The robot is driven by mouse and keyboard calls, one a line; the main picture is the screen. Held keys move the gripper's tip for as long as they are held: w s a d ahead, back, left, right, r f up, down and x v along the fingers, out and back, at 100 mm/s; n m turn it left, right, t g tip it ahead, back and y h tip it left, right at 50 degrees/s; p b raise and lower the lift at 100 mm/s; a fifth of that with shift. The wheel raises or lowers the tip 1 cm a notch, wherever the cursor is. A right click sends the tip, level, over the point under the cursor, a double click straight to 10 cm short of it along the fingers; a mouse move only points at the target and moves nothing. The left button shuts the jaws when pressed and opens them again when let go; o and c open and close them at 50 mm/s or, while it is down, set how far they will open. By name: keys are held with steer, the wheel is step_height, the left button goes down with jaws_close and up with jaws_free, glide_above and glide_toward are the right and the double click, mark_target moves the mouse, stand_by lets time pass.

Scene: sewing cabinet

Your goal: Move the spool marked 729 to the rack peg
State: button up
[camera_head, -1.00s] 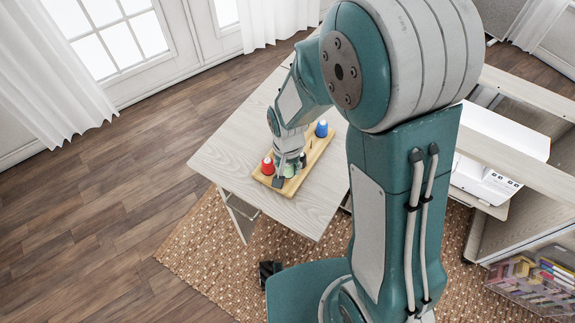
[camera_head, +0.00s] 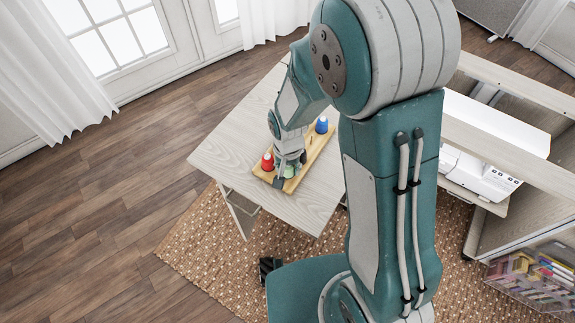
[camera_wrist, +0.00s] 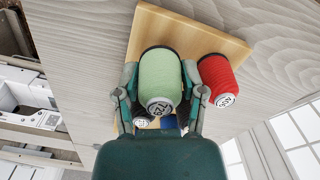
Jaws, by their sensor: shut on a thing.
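A pale green spool (camera_wrist: 160,75) stands between my gripper's fingers in the wrist view. Its round end label appears to read 729, though the print is tilted. My gripper (camera_wrist: 160,88) is shut on this spool, one finger on each side. The spool is at the wooden rack (camera_wrist: 205,37); whether it touches the board is unclear. In the head view, my gripper (camera_head: 289,172) is low over the near end of the rack (camera_head: 313,152), with a bit of green (camera_head: 290,171) showing. A thin peg (camera_head: 309,141) seems to stand bare farther along the board.
A red spool (camera_wrist: 219,79) stands close beside the green one. A blue spool (camera_head: 321,125) is at the rack's far end. Another round label (camera_wrist: 142,122) shows partly behind my gripper. The pale tabletop (camera_head: 235,150) is clear; a white machine (camera_head: 485,170) is at right.

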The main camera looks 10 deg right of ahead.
steer(key=shift+f, duration=0.15)
steer(key=o, duration=0.9)
steer(key=shift+r, duration=5.95)
